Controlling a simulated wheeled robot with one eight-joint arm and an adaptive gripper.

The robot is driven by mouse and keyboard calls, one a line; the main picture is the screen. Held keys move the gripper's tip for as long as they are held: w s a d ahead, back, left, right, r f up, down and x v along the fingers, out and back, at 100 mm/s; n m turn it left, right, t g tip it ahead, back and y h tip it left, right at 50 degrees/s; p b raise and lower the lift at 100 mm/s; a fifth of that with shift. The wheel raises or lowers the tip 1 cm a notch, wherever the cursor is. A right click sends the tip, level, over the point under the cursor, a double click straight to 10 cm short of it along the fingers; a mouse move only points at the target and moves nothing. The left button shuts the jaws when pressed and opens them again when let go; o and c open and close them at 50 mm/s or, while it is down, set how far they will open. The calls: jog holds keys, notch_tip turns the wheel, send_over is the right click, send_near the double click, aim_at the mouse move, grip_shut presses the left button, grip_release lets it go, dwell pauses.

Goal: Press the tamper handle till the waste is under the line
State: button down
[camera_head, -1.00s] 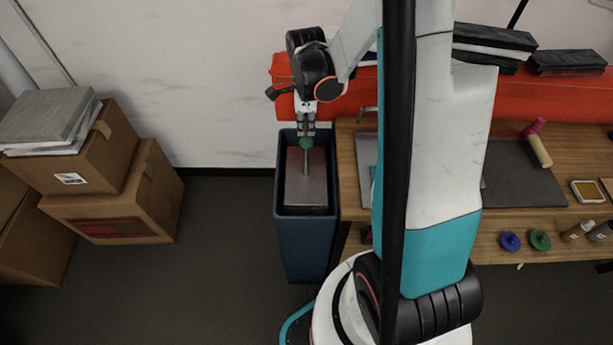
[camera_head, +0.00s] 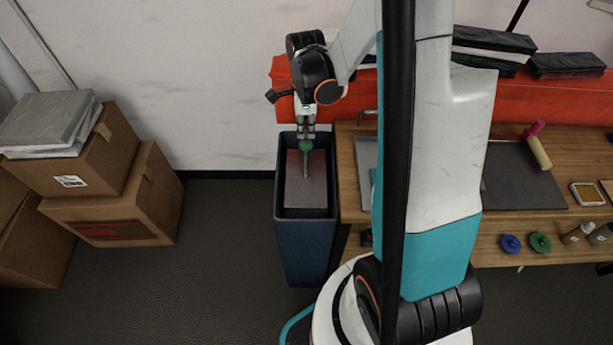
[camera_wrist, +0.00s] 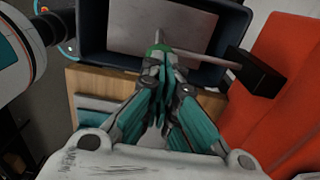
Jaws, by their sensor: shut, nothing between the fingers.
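The tamper has a flat brownish-grey plate (camera_head: 306,190) lying inside a tall dark blue bin (camera_head: 305,250). A thin rod rises from the plate to a green knob (camera_head: 305,145). My gripper (camera_head: 306,136) is shut, pointing down, with its fingertips at the top of the knob. In the wrist view my shut gripper (camera_wrist: 158,66) meets the green knob (camera_wrist: 158,50), with the plate (camera_wrist: 150,25) and bin rim (camera_wrist: 222,72) beyond. The fingers are not around the knob. The waste and the line are hidden in both views.
A wooden workbench (camera_head: 350,205) stands right beside the bin, with a red-orange roll-like object (camera_head: 350,95) behind. Cardboard boxes (camera_head: 120,205) are stacked at the left. Floor (camera_head: 225,240) between boxes and bin is clear. My own arm hides part of the bench.

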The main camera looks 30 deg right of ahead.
aim_at(306, 152)
jog(key=shift+f, duration=0.1)
jog(key=shift+f+b, duration=4.5)
jog(key=shift+f, duration=0.5)
jog(key=shift+r+p, duration=4.8)
jog(key=shift+r, duration=2.3)
